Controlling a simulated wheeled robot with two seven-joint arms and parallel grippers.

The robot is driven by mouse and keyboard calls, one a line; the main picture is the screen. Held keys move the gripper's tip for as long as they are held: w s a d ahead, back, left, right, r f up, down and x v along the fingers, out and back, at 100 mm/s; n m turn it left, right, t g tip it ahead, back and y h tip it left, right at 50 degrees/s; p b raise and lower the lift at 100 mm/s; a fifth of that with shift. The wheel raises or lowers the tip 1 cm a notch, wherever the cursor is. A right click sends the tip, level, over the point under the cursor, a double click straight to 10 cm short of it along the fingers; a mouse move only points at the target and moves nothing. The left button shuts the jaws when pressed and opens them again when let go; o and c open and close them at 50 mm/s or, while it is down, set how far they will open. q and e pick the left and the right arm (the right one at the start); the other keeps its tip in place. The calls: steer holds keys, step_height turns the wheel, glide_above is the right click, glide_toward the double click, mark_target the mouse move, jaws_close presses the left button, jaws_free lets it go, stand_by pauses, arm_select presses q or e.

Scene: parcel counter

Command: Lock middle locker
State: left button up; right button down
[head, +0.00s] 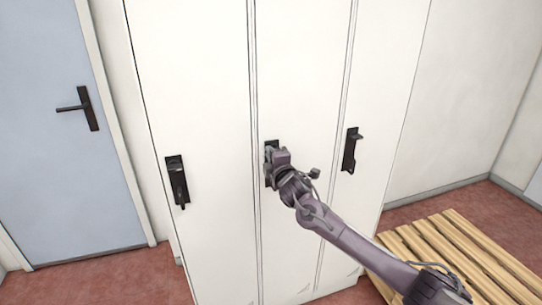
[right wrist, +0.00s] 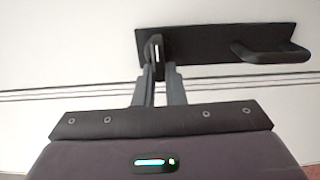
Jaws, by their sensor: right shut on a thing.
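The middle locker (head: 300,65) is the centre one of three tall white lockers, and its door looks closed. Its black lock plate (head: 271,144) is mostly hidden behind my right gripper (head: 274,158) in the head view. In the right wrist view, the black plate (right wrist: 210,38) carries a protruding handle (right wrist: 270,51) on the right and a small upright turning knob (right wrist: 156,48) on the left. My right gripper (right wrist: 159,82) has its two fingers close together at the knob, shut on it. The handle is apart from the fingers. My left gripper is not in view.
The left locker (head: 195,75) and right locker (head: 388,70) have black handles of their own (head: 177,181) (head: 350,150). A slatted wooden pallet (head: 455,245) lies on the reddish floor at the right. A blue door (head: 55,170) stands at the left.

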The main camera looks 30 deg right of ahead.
steer(key=c, duration=1.5)
jaws_free()
steer(key=b+v, duration=0.1)
steer(key=v, duration=0.6)
steer(key=shift+s+a+b, duration=0.15)
steer(key=shift+s+b, duration=0.15)
steer(key=shift+s, duration=0.05)
